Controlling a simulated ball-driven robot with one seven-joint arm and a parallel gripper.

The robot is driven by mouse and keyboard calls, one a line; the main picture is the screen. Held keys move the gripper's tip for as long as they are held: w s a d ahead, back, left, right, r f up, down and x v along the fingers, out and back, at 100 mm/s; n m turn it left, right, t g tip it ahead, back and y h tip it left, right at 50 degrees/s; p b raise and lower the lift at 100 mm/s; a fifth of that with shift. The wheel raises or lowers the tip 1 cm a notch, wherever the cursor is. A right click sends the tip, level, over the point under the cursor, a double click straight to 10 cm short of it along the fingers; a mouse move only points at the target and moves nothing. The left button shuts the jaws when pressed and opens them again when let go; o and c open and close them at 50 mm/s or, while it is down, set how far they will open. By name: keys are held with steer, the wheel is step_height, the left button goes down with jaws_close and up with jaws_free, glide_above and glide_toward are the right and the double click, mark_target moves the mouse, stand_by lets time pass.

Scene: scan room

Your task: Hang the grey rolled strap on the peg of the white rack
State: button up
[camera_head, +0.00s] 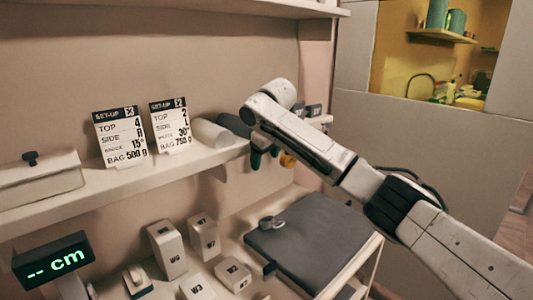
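A small grey rounded thing (270,222) lies near the left corner of the dark grey pad (318,238). It looks like the grey rolled strap, but it is too small to be sure. A pale rack with small dark labels (313,110) shows at the right end of the shelf, partly behind my arm. I cannot make out a free peg. My arm reaches in from the lower right across the rack area.
The long shelf (110,187) carries two set-up cards (120,137), a pale roll (211,133) and a lidded box (42,180). Several labelled white blocks (167,249) stand below, beside a "cm" display (53,260). Much of the dark pad is bare.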

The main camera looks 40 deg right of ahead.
steer(key=shift+o, duration=0.5)
steer(key=shift+s+d+r, duration=0.1)
steer(key=shift+r, duration=0.15)
steer(key=v, duration=1)
steer(key=shift+s+r+b, duration=0.15)
steer(key=shift+b, duration=0.2)
